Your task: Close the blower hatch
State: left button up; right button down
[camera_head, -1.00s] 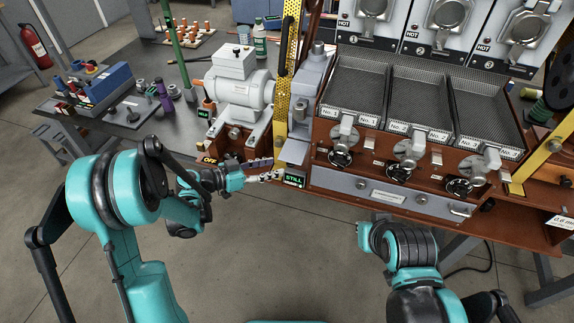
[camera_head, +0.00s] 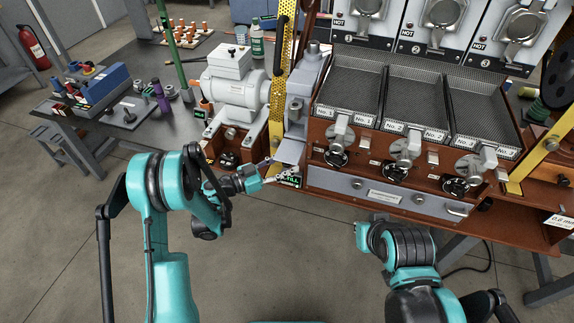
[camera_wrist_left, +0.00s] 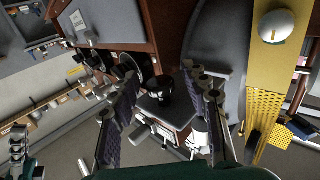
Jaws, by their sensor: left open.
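The blower housing (camera_head: 308,85) is a grey casing beside the yellow belt guard. A pale grey flap (camera_head: 291,151), which looks like the blower hatch, hangs out at its lower front, tilted and apparently open. My left gripper (camera_head: 281,173) is just below the flap, in front of the small green-lettered sign, which it partly covers. In the left wrist view its two dark padded fingers are apart (camera_wrist_left: 163,85). A grey plate (camera_wrist_left: 165,113) with a black knob (camera_wrist_left: 160,90) shows between them; I cannot tell whether they touch it. My right arm is at lower right; its fingers are not visible.
The yellow perforated guard (camera_head: 281,85) stands close to the left of the blower. The motor (camera_head: 235,92) is left of it. Cooling trays (camera_head: 415,105) with black knobs below are to the right. Open floor lies in front of the bench.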

pick_arm(q)
jog(key=shift+w+d, duration=0.1)
jog(key=shift+d, duration=0.1)
grip_shut()
jog(key=shift+r, duration=0.1)
